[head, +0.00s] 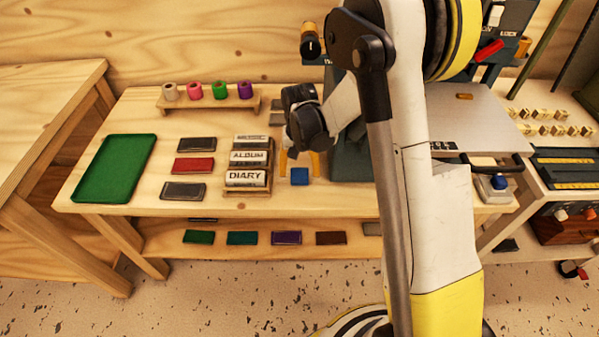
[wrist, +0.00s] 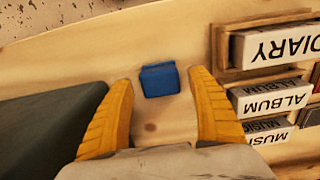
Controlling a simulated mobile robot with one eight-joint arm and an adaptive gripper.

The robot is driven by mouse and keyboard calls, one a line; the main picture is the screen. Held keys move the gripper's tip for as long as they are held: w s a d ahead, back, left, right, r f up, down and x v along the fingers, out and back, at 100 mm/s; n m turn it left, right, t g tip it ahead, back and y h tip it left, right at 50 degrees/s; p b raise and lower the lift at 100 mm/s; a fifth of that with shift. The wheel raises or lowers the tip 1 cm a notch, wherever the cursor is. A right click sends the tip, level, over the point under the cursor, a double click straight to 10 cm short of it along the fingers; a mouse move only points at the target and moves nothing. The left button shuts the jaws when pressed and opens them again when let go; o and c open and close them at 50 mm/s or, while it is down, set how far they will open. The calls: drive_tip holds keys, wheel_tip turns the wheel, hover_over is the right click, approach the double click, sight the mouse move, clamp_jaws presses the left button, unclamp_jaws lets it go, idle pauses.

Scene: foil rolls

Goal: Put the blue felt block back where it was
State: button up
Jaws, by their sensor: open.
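The blue felt block (head: 299,176) rests on the wooden bench top, just right of the block labelled DIARY. In the wrist view the blue felt block (wrist: 160,80) lies beyond the fingertips, between their lines. My gripper (head: 300,160) has yellow fingers and points down just behind the block. In the wrist view my gripper (wrist: 164,80) is open, with bare wood between its fingers. Nothing is held.
A wooden rack with DIARY (head: 246,178) and ALBUM (head: 249,157) blocks stands close left of my gripper. A dark machine base (head: 350,165) stands close on the right. A green tray (head: 112,168) and foil rolls (head: 194,90) are farther left.

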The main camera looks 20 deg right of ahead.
sight(300, 173)
drive_tip(key=s+r+n+t+p, duration=0.15)
drive_tip(key=s+r, duration=0.25)
drive_tip(key=r, duration=0.8)
drive_tip(key=s+r+t+p, duration=0.2)
drive_tip(key=s+r, duration=0.2)
drive_tip(key=r, duration=0.7)
drive_tip(key=s+r+n+t, duration=0.2)
drive_tip(key=s+r+t, duration=0.1)
drive_tip(key=s, duration=0.9)
drive_tip(key=shift+r+t, duration=0.35)
drive_tip(key=shift+r, duration=0.1)
